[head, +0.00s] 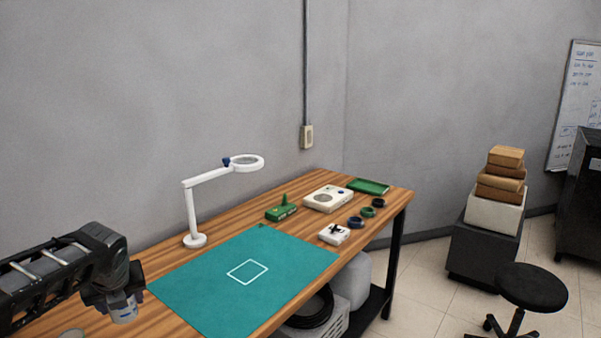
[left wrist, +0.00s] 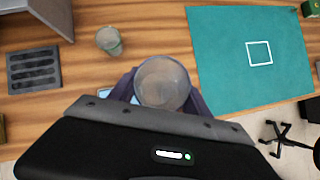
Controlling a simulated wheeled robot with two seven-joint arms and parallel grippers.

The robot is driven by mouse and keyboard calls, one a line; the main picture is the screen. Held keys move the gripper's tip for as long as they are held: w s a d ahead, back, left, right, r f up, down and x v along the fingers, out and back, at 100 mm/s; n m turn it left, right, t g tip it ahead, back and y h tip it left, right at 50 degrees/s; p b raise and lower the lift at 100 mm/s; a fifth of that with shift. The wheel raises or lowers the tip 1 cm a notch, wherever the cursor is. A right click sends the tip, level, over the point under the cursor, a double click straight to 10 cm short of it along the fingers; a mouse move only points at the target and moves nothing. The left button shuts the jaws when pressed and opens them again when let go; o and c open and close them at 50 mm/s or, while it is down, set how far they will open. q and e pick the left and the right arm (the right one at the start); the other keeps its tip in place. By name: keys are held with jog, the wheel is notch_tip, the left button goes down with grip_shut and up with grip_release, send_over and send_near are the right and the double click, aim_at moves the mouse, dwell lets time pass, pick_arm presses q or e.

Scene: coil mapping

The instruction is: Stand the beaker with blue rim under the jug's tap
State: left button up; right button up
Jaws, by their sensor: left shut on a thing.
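My left gripper (head: 124,300) is shut on a clear beaker (head: 124,314), with some blue showing near its top in the head view. In the left wrist view the held beaker (left wrist: 162,84) is seen from above between the fingers, and its rim colour is hard to tell. I cannot tell whether its base touches the table. A second, smaller beaker-like vessel (left wrist: 109,40) stands on the wood, apart from the gripper. I cannot make out a jug or a tap in either view. My right gripper is not in view.
A teal mat (head: 205,280) with a white square lies right of the gripper, mostly bare. A white magnifier lamp (head: 195,240) stands behind it. A dark slotted plate (left wrist: 34,69) and a grey box-like thing (left wrist: 38,12) lie left of the beakers in the wrist view.

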pick_arm(q)
jog(key=s+d+f+n+g+y, duration=0.1)
jog(key=s+d+f+n+g, duration=0.35)
jog(key=d+f+n, duration=0.45)
jog(key=s+d+f+n+g+y, duration=0.1)
jog(key=s+d+f+n+g, duration=0.3)
jog(key=d+f+n, duration=0.65)
notch_tip(320, 180, down, 7)
jog(key=m+b, duration=0.1)
jog(key=b, duration=0.9)
jog(key=shift+w+d+g, duration=0.35)
jog(key=shift+w+d, duration=0.05)
jog(key=shift+d, duration=0.05)
jog(key=shift+r, duration=0.1)
notch_tip(320, 180, up, 2)
jog(key=shift+r+p, duration=0.1)
jog(key=shift+p, duration=0.95)
jog(key=shift+h, duration=0.3)
